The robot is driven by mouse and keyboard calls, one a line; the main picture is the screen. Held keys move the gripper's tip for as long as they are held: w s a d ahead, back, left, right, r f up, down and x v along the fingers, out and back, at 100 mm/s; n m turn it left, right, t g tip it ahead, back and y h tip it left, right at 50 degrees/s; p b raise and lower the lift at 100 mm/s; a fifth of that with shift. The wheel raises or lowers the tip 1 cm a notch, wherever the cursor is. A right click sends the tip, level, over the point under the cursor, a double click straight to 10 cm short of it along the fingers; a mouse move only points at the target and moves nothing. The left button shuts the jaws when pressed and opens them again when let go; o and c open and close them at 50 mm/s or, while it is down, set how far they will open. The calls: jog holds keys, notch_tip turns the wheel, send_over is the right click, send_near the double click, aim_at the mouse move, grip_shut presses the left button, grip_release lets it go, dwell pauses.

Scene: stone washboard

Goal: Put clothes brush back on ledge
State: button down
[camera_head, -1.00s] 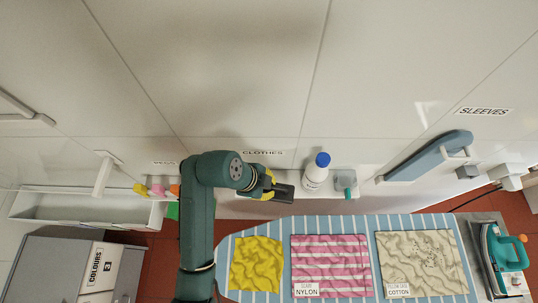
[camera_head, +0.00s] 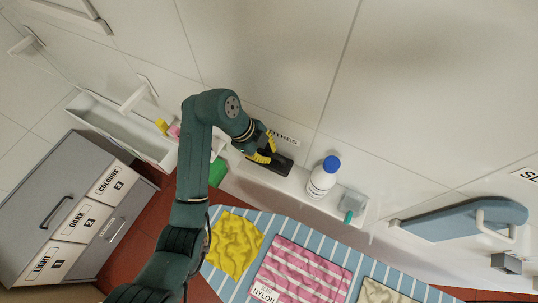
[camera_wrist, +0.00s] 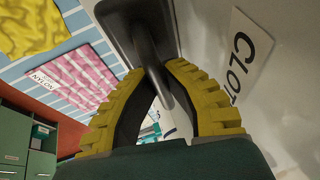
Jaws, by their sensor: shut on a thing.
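The dark clothes brush (camera_head: 278,165) is in my gripper (camera_head: 264,150), over the left part of the white wall ledge (camera_head: 292,184) and below the CLOTHES label (camera_head: 276,134). I cannot tell whether the brush touches the ledge. In the wrist view, the yellow ribbed fingers of my gripper (camera_wrist: 157,75) are shut around the brush's dark handle (camera_wrist: 152,50). The wider dark part of the brush lies beyond the fingertips, partly cut off by the frame's top edge.
A white bottle with a blue cap (camera_head: 322,178) and a grey-teal container (camera_head: 351,204) stand to the right on the ledge. Pegs (camera_head: 172,129) are at the left. The striped ironing board (camera_head: 306,245) with cloths lies below.

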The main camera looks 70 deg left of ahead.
jog(key=shift+f+p, duration=0.3)
jog(key=shift+f, duration=1)
jog(key=shift+f, duration=0.1)
jog(key=c, duration=1.2)
grip_release()
jog(key=p+v, duration=0.7)
jog(key=v, duration=0.5)
